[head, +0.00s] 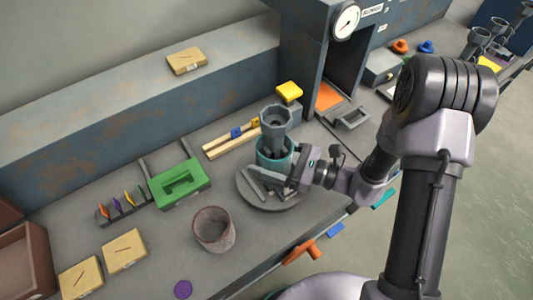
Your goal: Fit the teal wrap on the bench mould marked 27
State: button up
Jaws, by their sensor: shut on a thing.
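The bench mould (275,115) is a grey upright form with a wide faceted top, standing on a round grey plate (248,193). I cannot read a number on it. The teal wrap (263,155) is a band around the mould's lower part, open or hidden at the front. Whether it sits fully down on the plate is hidden. My gripper (272,180) comes in from the right, low in front of the mould and over the plate. Its jaws are shut on the teal wrap, though the contact itself is partly hidden by the fingers.
A grey-brown pot (213,229) stands left of the plate. A green block-like tool (180,183), a small tool rack (124,208) and a wooden strip (230,140) lie behind. A yellow block (289,91) stands behind the mould. A press-like cabinet with a gauge (346,21) rises at the back.

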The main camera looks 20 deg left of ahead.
jog(key=o, duration=1.4)
jog(key=d+p, duration=0.1)
jog(key=d, duration=0.4)
jog(key=s+d+p, duration=0.1)
jog(key=d, duration=0.5)
jog(key=d+p, duration=0.2)
jog(key=d, duration=0.4)
jog(key=shift+s+d, duration=0.2)
jog(key=shift+s, duration=0.1)
